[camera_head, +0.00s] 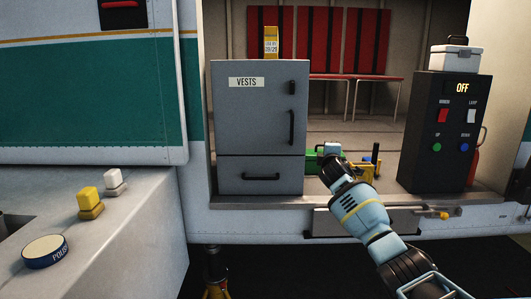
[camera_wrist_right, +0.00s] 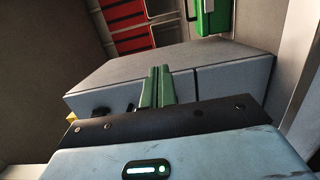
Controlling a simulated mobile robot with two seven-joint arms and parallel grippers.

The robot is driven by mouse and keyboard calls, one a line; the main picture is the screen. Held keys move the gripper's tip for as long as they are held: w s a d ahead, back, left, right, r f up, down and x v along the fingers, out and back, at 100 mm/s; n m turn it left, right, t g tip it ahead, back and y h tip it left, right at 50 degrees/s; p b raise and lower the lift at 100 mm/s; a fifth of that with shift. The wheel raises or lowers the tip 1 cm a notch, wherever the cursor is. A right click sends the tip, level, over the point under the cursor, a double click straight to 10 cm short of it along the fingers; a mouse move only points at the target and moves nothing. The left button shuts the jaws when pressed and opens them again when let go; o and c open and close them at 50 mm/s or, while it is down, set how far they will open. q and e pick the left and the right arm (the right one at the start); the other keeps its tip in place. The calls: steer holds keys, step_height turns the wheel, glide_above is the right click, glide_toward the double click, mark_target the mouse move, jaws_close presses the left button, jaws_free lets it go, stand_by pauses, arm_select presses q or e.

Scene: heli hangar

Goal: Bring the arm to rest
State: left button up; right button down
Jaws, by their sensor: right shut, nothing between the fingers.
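My right arm (camera_head: 365,213) reaches in from the lower right in the head view. Its hand is in front of the helicopter's open doorway, just right of the grey VESTS cabinet (camera_head: 232,125). In the right wrist view my right gripper (camera_wrist_right: 158,72) has its two green fingers together with nothing between them. A grey cabinet surface (camera_wrist_right: 215,68) lies beyond the fingers; I cannot tell whether they touch it. In the head view the fingers are hard to make out. My left gripper is in neither view.
A black control box (camera_head: 436,130) reading OFF stands right, with a white case (camera_head: 453,57) on top. Red seats (camera_head: 363,45) are behind. A yellow tagged item (camera_head: 271,43) stands on the cabinet. At left, a counter (camera_head: 120,240) holds yellow (camera_head: 90,199) and white (camera_head: 114,181) blocks and a round tin (camera_head: 45,250).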

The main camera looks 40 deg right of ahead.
steer(key=s+a+f+n+y, duration=0.15)
steer(key=a+f+y, duration=0.25)
steer(key=a+f, duration=0.8)
steer(key=s+a+f+m+y, duration=0.1)
steer(key=s+a+f+y, duration=0.15)
steer(key=a+f, duration=1)
steer(key=s+a+f+m+g+y, duration=0.1)
steer(key=s+a+f+y, duration=0.2)
steer(key=s+a+f, duration=0.55)
steer(key=s+a+f+m+g+y, duration=0.1)
steer(key=s+a+f+m+y, duration=0.15)
steer(key=s+a+f, duration=0.65)
steer(key=s+a+f+m+y, duration=0.1)
steer(key=s+a+f+m, duration=0.1)
steer(key=s, duration=0.8)
steer(key=s+a+f+m+g+y, duration=0.1)
steer(key=s+a+f+m, duration=0.1)
steer(key=s+a, duration=0.3)
steer(key=s, duration=0.4)
steer(key=shift+s+f+g, duration=0.3)
steer(key=shift+s+f, duration=0.1)
